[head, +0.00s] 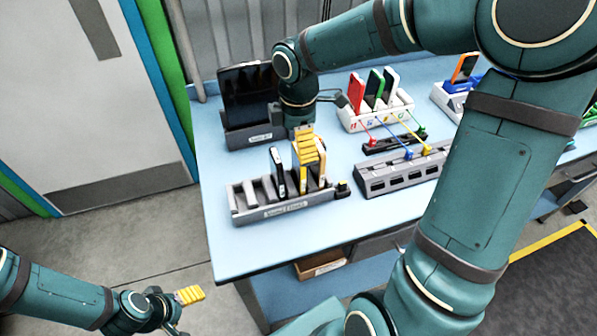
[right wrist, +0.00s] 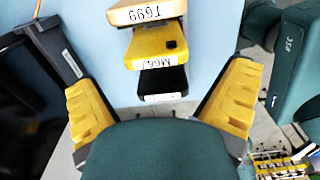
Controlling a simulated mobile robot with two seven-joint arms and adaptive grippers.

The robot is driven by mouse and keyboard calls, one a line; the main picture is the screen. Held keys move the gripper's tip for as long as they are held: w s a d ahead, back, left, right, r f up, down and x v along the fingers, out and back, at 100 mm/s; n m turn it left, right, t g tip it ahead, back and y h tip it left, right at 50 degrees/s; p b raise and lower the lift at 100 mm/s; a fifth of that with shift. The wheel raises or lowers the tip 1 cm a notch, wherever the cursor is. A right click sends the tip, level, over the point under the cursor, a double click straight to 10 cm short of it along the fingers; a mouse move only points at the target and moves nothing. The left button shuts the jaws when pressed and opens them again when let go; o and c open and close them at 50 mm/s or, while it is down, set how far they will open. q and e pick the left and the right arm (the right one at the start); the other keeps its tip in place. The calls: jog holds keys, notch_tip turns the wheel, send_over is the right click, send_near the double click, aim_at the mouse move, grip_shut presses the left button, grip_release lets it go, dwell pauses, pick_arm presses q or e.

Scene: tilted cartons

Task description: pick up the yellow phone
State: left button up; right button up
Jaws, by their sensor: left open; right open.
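My right gripper (head: 308,150) is open above the rack. Its yellow fingers are spread wide on either side of the phones in the right wrist view, with gaps to both. My left gripper (head: 183,308) is open and empty, low at the left, off the table.
A black tablet (head: 248,92) stands in a grey holder left of my right gripper. The blue table's (head: 235,255) front left is clear.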

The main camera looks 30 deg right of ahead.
aim_at(298, 171)
jog(key=f, duration=0.2)
jog(key=f+b, duration=0.1)
jog(key=f, duration=0.2)
jog(key=shift+w+d+f, duration=0.15)
jog(key=shift+w, duration=0.05)
jog(key=c, duration=1)
